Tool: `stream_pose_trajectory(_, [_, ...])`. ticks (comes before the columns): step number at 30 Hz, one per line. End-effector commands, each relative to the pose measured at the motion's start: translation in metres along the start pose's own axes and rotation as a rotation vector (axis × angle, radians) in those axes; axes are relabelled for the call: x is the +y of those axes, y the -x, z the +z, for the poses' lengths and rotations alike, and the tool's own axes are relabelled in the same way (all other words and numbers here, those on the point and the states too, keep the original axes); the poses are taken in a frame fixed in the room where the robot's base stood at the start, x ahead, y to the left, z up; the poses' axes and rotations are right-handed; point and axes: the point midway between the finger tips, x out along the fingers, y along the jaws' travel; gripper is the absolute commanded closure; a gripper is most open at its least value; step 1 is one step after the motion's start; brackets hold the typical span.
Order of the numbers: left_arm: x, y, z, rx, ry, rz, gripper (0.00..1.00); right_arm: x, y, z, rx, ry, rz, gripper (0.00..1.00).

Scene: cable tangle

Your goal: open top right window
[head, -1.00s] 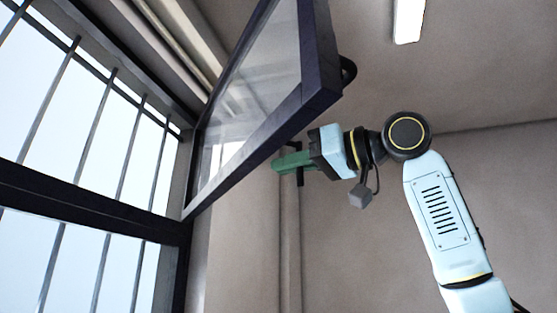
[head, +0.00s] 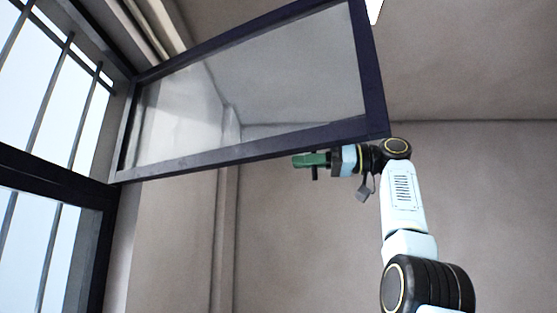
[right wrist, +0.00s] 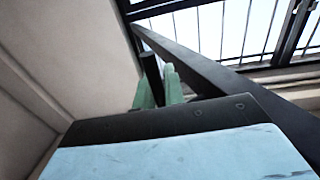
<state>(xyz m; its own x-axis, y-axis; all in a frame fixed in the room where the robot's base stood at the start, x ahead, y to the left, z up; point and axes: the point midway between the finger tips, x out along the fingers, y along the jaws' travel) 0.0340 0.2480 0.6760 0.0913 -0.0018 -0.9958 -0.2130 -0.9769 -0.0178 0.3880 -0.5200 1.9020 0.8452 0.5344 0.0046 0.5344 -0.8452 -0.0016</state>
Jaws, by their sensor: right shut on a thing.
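The top right window (head: 250,80) is a glass pane in a dark frame. It stands swung open into the room, joined at its left edge to the barred window wall. My right gripper (head: 312,160) has green fingers just below the pane's lower frame, near its right end. In the right wrist view the fingers (right wrist: 158,88) are shut on a dark upright bar (right wrist: 151,68), which looks like the window handle. The bar's lower end (head: 315,173) sticks out below the fingers; its upper part is hidden. My left gripper is not in view.
The fixed window frame (head: 55,175) with thin bars fills the left side. A pipe (head: 225,240) runs down the back wall. The plain wall (head: 300,240) below the open pane is clear. A ceiling lamp (head: 374,8) is at the top.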

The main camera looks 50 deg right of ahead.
Motion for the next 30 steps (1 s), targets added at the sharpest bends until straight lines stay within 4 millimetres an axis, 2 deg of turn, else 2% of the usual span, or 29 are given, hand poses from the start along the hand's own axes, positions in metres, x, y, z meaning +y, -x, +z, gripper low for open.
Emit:
stream_pose_trajectory(3, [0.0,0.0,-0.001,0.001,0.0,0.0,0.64,0.002,0.008,-0.001,0.006,0.003,-0.002,1.0])
stream_pose_trajectory(11, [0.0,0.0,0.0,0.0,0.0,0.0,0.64,0.003,0.008,0.002,-0.001,0.002,-0.002,1.0])
stream_pose_trajectory(12, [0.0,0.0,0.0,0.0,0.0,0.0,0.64,0.003,0.008,0.002,-0.002,0.002,-0.002,0.88])
stream_pose_trajectory(17, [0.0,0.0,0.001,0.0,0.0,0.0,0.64,0.003,0.008,0.003,-0.004,0.001,-0.001,0.67])
stream_pose_trajectory(26, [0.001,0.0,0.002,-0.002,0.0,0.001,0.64,0.003,0.009,0.003,-0.005,0.0,-0.001,0.67])
stream_pose_trajectory(30, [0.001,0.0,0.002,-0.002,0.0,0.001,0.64,0.004,0.024,0.002,-0.002,-0.001,0.0,0.67])
